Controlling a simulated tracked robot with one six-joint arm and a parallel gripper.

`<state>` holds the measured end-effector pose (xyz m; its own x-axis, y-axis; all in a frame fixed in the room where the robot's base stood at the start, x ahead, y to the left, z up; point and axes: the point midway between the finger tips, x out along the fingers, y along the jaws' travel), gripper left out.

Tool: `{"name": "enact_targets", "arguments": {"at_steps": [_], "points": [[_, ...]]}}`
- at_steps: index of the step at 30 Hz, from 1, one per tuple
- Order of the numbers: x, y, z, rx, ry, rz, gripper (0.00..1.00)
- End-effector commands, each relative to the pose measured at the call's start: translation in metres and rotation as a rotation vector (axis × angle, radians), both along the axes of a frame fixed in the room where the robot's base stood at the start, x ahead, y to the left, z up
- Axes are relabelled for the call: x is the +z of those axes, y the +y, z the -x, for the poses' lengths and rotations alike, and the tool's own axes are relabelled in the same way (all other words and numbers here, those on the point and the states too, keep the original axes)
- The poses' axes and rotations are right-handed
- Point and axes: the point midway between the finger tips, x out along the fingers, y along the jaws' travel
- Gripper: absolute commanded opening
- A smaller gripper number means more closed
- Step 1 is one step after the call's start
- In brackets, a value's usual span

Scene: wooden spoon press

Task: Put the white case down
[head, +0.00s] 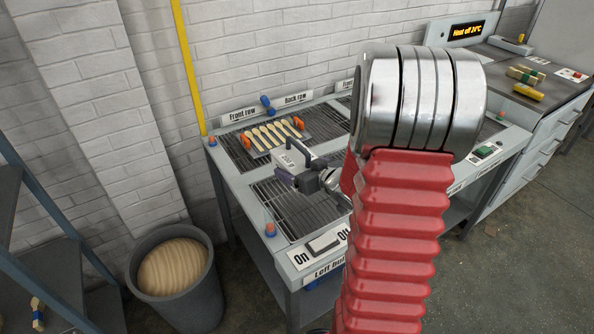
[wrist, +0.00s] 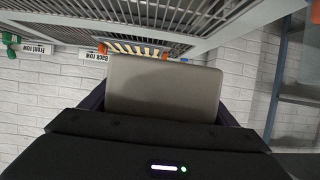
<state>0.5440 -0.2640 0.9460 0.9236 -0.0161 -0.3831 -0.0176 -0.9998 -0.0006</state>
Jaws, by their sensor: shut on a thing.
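The white case (head: 292,161) is a small pale box in my gripper (head: 303,179), over the grilled bench in the head view. In the wrist view the case (wrist: 163,94) looks grey-beige and fills the space between the dark fingers of my gripper (wrist: 163,112). The gripper is shut on it. The case appears held above the grille, near the front of the tray of spoons; the exact gap beneath it cannot be told. My arm hides the right part of the bench.
The bench (head: 240,192) has open grilles, with a free front-left grille (head: 290,212). Wooden spoons (head: 270,134) lie in a tray with orange ends behind the case. A dark bin (head: 176,290) stands left of the bench. A drawer counter (head: 535,110) is at right.

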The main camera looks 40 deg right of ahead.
Motion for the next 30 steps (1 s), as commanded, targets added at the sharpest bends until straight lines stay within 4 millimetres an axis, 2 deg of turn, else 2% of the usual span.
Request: {"name": "enact_targets", "arguments": {"at_steps": [17, 23, 30], "points": [[0.001, 0.002, -0.002, 0.001, -0.001, 0.001, 0.54], [0.006, 0.018, -0.013, 0.004, -0.003, 0.003, 0.54], [0.014, 0.054, -0.034, 0.003, -0.002, 0.001, 0.54]]}}
